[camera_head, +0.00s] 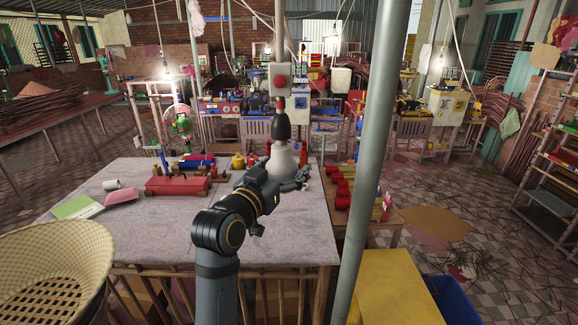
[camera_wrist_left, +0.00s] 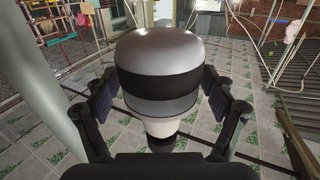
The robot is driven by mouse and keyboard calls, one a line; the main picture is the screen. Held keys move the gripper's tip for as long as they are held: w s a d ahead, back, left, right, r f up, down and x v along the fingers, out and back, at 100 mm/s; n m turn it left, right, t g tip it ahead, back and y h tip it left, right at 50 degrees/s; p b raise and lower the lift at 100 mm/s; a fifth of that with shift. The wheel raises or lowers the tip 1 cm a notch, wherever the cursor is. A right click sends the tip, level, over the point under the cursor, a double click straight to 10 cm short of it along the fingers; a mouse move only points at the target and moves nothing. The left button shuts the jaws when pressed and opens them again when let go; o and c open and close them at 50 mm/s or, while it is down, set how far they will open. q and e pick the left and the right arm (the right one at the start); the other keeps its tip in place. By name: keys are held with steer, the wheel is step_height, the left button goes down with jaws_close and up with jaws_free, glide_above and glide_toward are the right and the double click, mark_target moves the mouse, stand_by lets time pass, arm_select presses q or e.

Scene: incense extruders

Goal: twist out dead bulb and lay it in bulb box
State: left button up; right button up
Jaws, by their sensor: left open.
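A pale, large-bodied bulb (camera_head: 281,160) hangs upright below a dark socket (camera_head: 280,118) over the table. My left gripper (camera_head: 284,182) is at the bulb's lower part in the head view. In the left wrist view the bulb (camera_wrist_left: 160,52), grey with a dark band and a white neck, stands between the two finger pads of the left gripper (camera_wrist_left: 160,100). The fingers are spread on either side of it, and small gaps seem to show. My right gripper is not in view. I cannot tell which container is the bulb box.
A yellow box (camera_head: 395,290) and a blue bin (camera_head: 456,302) stand at the front right, beyond a grey post (camera_head: 368,150). A woven basket (camera_head: 50,255) is at the front left.

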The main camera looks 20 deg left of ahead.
mark_target(290, 163)
arm_select(q)
steer(key=shift+w+d+p, duration=0.15)
steer(key=shift+w+p, duration=0.05)
steer(key=shift+w, duration=0.65)
steer(key=shift+w+d+p, duration=0.1)
steer(key=shift+w+p, duration=0.05)
steer(key=shift+w, duration=0.65)
steer(key=shift+c, duration=0.4)
steer(key=c, duration=1.1)
steer(key=shift+c, duration=0.6)
steer(key=o, duration=0.6)
steer(key=shift+c, duration=0.2)
steer(key=c, duration=0.4)
steer(key=shift+d+m+h, duration=0.15)
steer(key=shift+m+h, duration=0.25)
steer(key=shift+h, duration=0.2)
